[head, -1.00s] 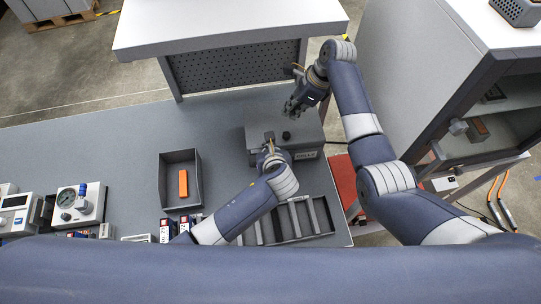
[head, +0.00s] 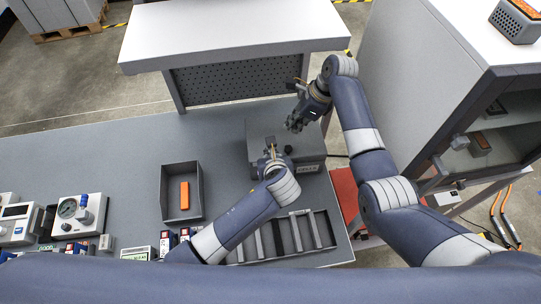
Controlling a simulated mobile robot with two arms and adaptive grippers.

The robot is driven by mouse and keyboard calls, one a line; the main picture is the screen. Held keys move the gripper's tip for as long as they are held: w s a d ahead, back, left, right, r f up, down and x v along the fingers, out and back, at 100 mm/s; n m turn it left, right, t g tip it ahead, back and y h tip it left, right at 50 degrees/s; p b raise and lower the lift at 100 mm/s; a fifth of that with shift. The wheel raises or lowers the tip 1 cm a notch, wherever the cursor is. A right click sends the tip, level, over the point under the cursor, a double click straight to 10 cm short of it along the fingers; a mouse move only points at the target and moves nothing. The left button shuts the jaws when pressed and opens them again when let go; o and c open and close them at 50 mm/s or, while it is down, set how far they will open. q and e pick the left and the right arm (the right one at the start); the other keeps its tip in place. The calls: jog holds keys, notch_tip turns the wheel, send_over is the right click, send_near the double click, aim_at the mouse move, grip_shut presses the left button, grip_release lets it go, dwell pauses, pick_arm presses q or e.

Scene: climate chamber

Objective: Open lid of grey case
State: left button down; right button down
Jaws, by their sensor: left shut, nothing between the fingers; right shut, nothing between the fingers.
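The grey case (head: 312,163) sits at the back right of the grey workbench, with a small label on its front and a dark round knob on top. Its lid looks closed. My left gripper (head: 270,146) is shut and empty at the front left part of the case top; I cannot tell whether it touches. My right gripper (head: 291,127) is shut and empty above the back right of the case, partly hiding it.
A dark tray (head: 165,190) holds an orange block (head: 185,195). A slotted rack (head: 328,240) lies in front of the case. Gauge devices (head: 82,212) stand at left. A white raised shelf (head: 230,30) is behind, and a cabinet (head: 470,80) stands at right. The bench's left middle is clear.

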dwell(0.8)
jog(key=c, duration=1.4)
grip_release()
jog(key=shift+o, duration=0.2)
jog(key=shift+r, duration=0.1)
